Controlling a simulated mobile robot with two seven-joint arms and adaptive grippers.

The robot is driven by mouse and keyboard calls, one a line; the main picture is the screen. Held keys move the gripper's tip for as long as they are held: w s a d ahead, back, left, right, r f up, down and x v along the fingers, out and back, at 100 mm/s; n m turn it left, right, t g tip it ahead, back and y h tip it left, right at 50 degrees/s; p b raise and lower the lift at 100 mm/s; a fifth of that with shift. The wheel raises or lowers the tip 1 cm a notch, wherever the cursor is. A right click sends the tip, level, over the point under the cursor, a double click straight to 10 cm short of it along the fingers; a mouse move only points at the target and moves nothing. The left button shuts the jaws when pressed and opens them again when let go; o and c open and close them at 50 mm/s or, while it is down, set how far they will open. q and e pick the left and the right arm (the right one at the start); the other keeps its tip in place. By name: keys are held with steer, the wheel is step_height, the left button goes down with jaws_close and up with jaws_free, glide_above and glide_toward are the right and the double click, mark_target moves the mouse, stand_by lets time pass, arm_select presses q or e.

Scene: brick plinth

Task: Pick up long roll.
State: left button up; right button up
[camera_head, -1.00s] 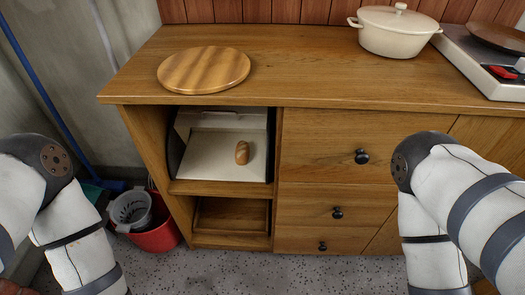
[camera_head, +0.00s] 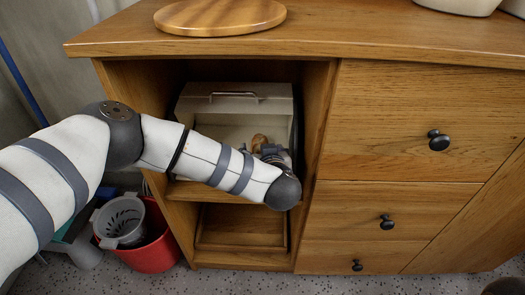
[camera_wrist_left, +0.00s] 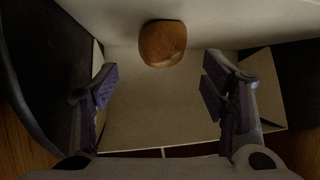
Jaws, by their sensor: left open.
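The long roll (camera_head: 259,140) is a small brown loaf inside the pale bread box (camera_head: 235,104) in the cabinet's upper open shelf. In the head view my left forearm and gripper partly hide it. In the left wrist view the roll (camera_wrist_left: 162,43) shows end-on at the top middle, resting on the pale box floor. My left gripper (camera_wrist_left: 160,84) is open and empty. Its two fingers stand left and right of the roll's line, with the roll just beyond the fingertips and not visibly touched. My right gripper is out of view.
The bread box's lid is raised at the back. The shelf's side walls and the wooden top (camera_head: 330,38) closely surround my left arm. A round board (camera_head: 220,17) lies on top. Drawers with black knobs are at right; a red bucket (camera_head: 157,245) stands at lower left.

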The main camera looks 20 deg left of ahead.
mark_target(259, 139)
arm_select(q)
steer(key=b+x, duration=0.1)
steer(key=x, duration=0.1)
steer(key=b+x, duration=0.1)
steer(key=x, duration=0.2)
steer(key=shift+s+f, duration=0.2)
steer(key=shift+f, duration=0.05)
steer(key=shift+w+a, duration=0.15)
steer(key=shift+w, duration=0.15)
steer(key=shift+r, duration=0.15)
steer(key=c, duration=1.1)
